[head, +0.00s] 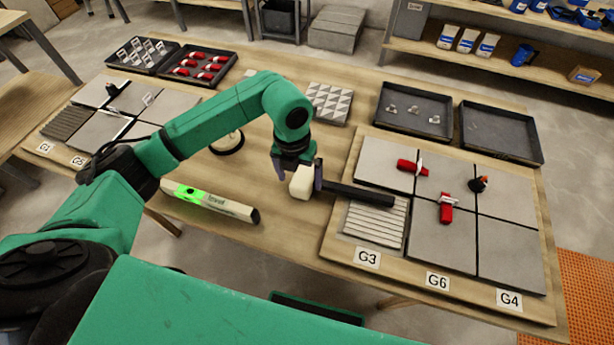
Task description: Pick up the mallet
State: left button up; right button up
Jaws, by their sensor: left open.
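The mallet has a pale, cream-coloured block head (301,184) and a dark handle (358,193). It lies near the middle of the table, with the handle pointing right and reaching over the edge of the right tile board. My left gripper (299,178) comes down from above at the mallet head. Its fingers are open, with the head between them; one finger stands at the head's right side, near the start of the handle. Whether the fingers touch the head cannot be told. The gripper partly hides the top of the head. My right gripper is not in view.
A green and white level (210,201) lies left of the mallet. The right board (347,241) carries grey tiles, red clips and a ribbed tile (374,222). Dark trays (413,110) stand behind it. A round object (228,142) and a patterned tile stack (329,103) lie farther back.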

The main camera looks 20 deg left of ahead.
aim_at(300, 183)
pick_arm(q)
notch_tip(300, 183, down, 3)
jog(key=shift+d, duration=0.1)
grip_shut()
